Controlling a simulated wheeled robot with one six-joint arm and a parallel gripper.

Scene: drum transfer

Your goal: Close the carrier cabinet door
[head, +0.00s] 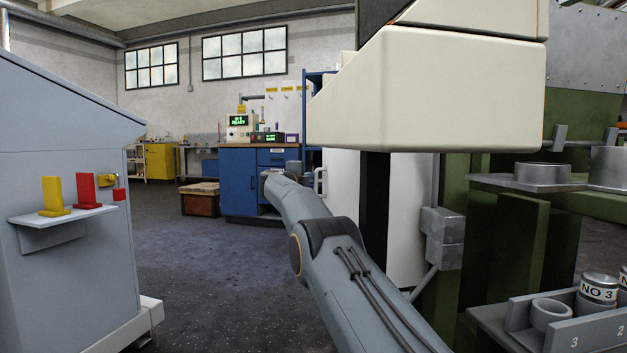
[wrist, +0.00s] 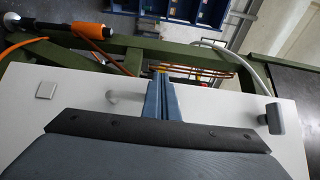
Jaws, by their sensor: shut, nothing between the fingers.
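A pale panel (head: 345,210), which looks like the carrier cabinet door or side, stands partly hidden behind the dark post in the head view. A light bar handle (head: 319,181) shows at its left edge. How far the door stands open is unclear.
A grey cabinet (head: 60,160) with a shelf holding yellow and red pieces stands at left. A blue workbench (head: 240,180) is behind my arm. A green machine frame (head: 520,250) and a drum rack (head: 490,315) fill the right. The floor between is clear.

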